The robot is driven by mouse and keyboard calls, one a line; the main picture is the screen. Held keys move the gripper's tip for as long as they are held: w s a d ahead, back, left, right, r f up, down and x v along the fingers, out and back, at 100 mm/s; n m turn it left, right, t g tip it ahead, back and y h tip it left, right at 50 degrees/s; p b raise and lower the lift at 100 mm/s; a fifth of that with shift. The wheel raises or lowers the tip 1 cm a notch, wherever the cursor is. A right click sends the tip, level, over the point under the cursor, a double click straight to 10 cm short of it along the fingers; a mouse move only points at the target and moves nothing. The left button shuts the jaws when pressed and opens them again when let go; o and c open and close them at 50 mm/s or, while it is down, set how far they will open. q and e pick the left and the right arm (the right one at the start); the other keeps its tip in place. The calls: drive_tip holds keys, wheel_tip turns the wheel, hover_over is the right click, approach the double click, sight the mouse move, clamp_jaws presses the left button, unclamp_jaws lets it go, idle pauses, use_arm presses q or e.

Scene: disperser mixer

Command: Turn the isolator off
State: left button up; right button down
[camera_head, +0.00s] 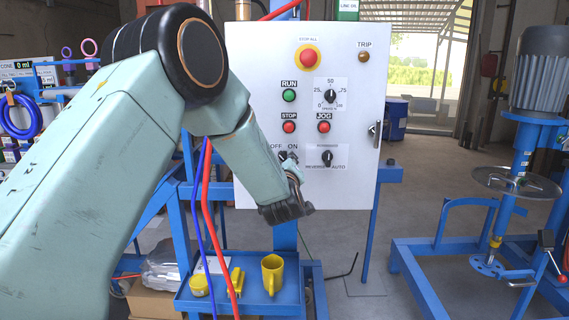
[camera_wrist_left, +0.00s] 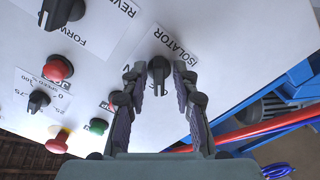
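The isolator knob (camera_wrist_left: 159,68) is a black rotary switch on the white control panel (camera_head: 245,95), beside its ISOLATOR label (camera_wrist_left: 177,45) in the left wrist view. My left gripper (camera_wrist_left: 159,78) is open, with one finger on each side of the knob and a visible gap to each. In the head view my left gripper (camera_head: 291,160) is at the lower left of the panel, by the OFF and ON marks (camera_head: 284,147), and my arm hides part of that area. The knob's exact setting is hard to tell there. My right gripper is not in view.
The panel also carries a red stop-all button (camera_head: 309,58), a green RUN button (camera_head: 289,95), red STOP (camera_head: 289,127) and JOG (camera_head: 323,127) buttons, a speed dial (camera_head: 330,96) and a forward/reverse selector (camera_head: 327,157).

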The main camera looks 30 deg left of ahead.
use_arm(q)
drive_tip(key=shift+s+r, duration=0.15)
drive_tip(key=shift+s, duration=0.05)
drive_tip(key=v, duration=1.1)
drive_tip(key=shift+s+d, duration=0.3)
